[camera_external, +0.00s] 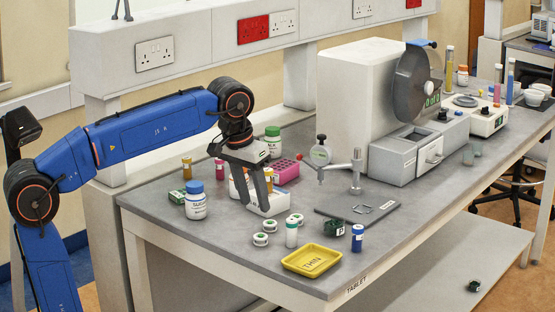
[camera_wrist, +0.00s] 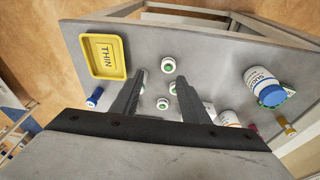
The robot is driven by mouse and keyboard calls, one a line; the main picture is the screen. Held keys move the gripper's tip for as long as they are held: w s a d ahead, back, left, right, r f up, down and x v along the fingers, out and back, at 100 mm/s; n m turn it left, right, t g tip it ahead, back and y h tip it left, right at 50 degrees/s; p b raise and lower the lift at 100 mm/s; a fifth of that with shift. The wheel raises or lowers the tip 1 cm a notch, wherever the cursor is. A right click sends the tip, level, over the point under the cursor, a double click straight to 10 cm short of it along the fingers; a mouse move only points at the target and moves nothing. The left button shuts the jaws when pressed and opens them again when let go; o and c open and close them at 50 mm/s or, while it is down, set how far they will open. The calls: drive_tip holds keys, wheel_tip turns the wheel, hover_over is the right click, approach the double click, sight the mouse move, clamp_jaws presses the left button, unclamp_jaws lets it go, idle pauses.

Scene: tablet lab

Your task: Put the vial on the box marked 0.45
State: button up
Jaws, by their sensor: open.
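Several vials stand on the bench, and I cannot tell which one the task means. A teal-capped white vial (camera_external: 291,234) and a blue vial (camera_external: 357,238) stand near the front edge; the blue one also shows in the wrist view (camera_wrist: 94,98). An amber vial (camera_external: 187,169) and a pink vial (camera_external: 219,170) stand farther back. Small dark green boxes sit beside the white bottle (camera_external: 177,196) and near the bench front (camera_external: 331,228); no 0.45 marking is legible.
A yellow tray (camera_external: 312,260) marked THIN lies at the front edge. A white blue-capped bottle (camera_external: 195,203) stands left.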

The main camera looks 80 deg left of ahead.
drive_tip(key=s+d+f+m, duration=0.2)
drive_tip(key=s+d+f, duration=0.4)
drive_tip(key=f, duration=0.3)
drive_tip(key=s+d+f+m+t+h, duration=0.1)
drive_tip(key=s+d+f+m, duration=0.2)
drive_tip(key=s+d+f, duration=0.4)
drive_tip(key=s+d+f+m+t, duration=0.1)
drive_tip(key=s+d+f+m, duration=0.2)
drive_tip(key=s+d+f, duration=0.4)
wheel_tip(320, 180, down, 6)
drive_tip(key=shift+s+h, duration=0.3)
drive_tip(key=shift+s, duration=0.35)
